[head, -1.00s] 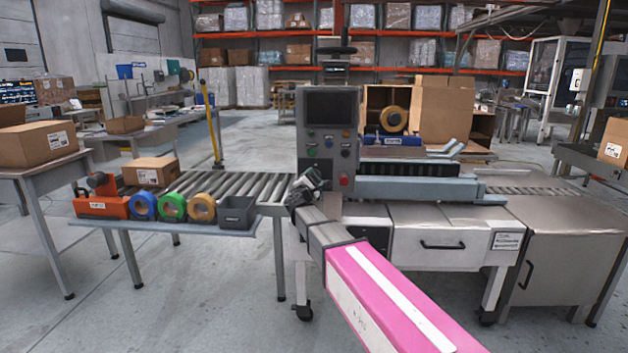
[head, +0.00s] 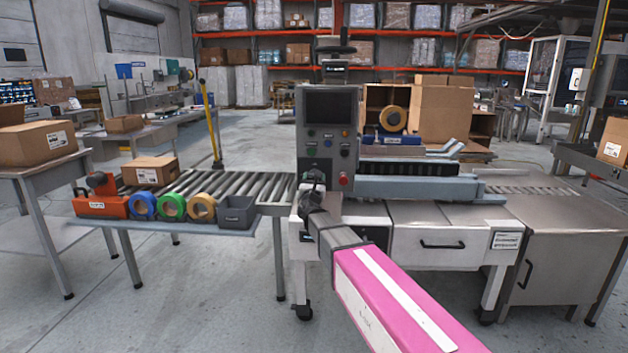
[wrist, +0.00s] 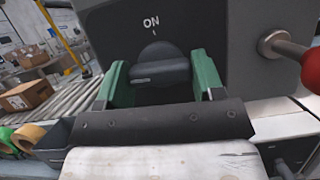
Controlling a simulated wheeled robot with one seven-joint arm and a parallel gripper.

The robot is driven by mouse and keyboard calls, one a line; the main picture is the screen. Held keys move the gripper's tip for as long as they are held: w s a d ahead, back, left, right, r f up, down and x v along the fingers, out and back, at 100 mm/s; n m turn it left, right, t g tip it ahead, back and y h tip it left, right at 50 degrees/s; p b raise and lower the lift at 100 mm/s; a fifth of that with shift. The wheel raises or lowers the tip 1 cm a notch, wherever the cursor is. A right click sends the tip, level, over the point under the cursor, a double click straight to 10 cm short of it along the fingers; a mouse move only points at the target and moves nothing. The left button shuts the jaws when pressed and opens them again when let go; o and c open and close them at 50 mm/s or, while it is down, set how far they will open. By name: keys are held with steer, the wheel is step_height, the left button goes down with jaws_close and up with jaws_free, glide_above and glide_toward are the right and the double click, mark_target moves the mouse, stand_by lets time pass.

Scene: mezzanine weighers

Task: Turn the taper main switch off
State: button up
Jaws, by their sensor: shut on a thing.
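The taper main switch (wrist: 160,68) is a dark rotary knob on the dark control panel of the taper (head: 328,108). In the wrist view the white word ON and a short tick stand above it. The knob's grip bar lies roughly crosswise in that view, with a small pale mark near its left part. My gripper (wrist: 163,80) has its green fingers on either side of the bar, shut on it. In the head view my gripper (head: 312,184) is at the lower part of the panel, and my wrist hides the switch.
A red ball-ended lever (wrist: 312,68) sticks out right of the switch. A roller conveyor (head: 245,187) runs left, beside a shelf with tape rolls (head: 173,207) and a grey bin (head: 236,214).

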steer(key=shift+f+n+y, duration=0.1)
steer(key=shift+n+y, duration=0.3)
steer(key=shift+n, duration=0.3)
steer(key=o, duration=0.9)
steer(key=shift+s, duration=0.1)
steer(key=v, duration=1)
steer(key=shift+s+f, duration=0.1)
steer(key=shift+s, duration=0.2)
